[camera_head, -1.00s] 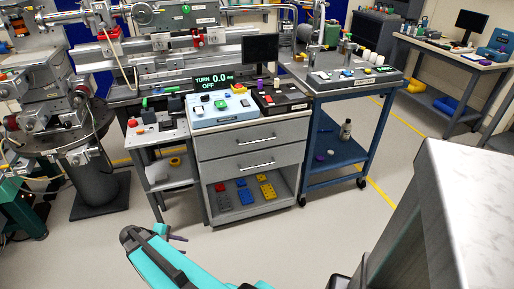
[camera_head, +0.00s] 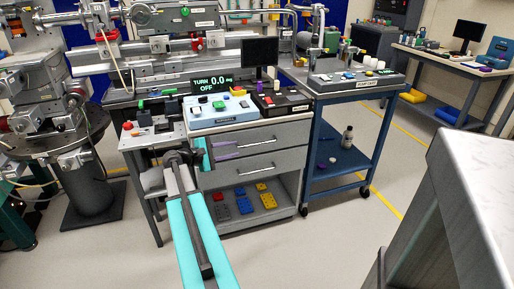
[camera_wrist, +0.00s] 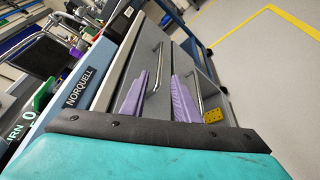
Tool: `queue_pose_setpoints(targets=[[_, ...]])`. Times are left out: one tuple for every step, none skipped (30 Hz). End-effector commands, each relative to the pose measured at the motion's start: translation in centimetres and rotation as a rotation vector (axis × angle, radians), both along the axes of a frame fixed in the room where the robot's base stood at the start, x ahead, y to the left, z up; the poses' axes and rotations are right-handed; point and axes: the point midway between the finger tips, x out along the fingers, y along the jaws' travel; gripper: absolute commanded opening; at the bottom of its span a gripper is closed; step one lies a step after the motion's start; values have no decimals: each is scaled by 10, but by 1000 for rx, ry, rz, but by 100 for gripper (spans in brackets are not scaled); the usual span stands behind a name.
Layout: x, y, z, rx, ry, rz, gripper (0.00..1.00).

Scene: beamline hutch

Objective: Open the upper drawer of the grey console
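The grey console (camera_head: 208,180) stands mid-picture in the head view, with two drawers above an open shelf. Its upper drawer (camera_head: 293,131) looks shut, with a horizontal bar handle (camera_head: 258,140); the lower drawer (camera_head: 285,160) looks shut too. My gripper (camera_head: 230,149) is in front of the upper drawer's left part and hides some of it. In the wrist view its two purple fingers (camera_wrist: 158,92) are apart with nothing held between them. The upper handle (camera_wrist: 158,64) appears beyond and between the fingertips; I cannot tell contact. The lower handle (camera_wrist: 198,94) shows right of them.
A blue-white control box (camera_head: 222,112) and a dark box (camera_head: 283,103) sit on the console top. A blue cart (camera_head: 314,150) stands close on the right, a small grey table (camera_head: 150,140) on the left. A light-topped bench (camera_head: 480,190) is at the near right. Floor before the console is clear.

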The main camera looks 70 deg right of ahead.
Motion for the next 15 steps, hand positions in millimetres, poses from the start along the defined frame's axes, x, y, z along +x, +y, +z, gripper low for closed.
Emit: queue_pose_setpoints(targets=[[0,-1,1,-2,2,-1,28],[0,-1,1,-2,2,-1,28],[0,0,1,-2,2,0,28],[0,0,1,-1,2,0,28],[0,0,1,-1,2,0,28],[0,0,1,-1,2,0,28],[0,0,1,0,1,1,28],[0,0,1,0,1,1,28],[0,0,0,0,1,1,28],[0,0,0,-1,0,1,28],[0,-1,0,-1,0,1,28],[0,-1,0,0,0,1,28],[-1,-2,0,0,0,1,28],[-1,-3,-1,0,0,1,28],[-2,-5,-1,0,0,1,28]])
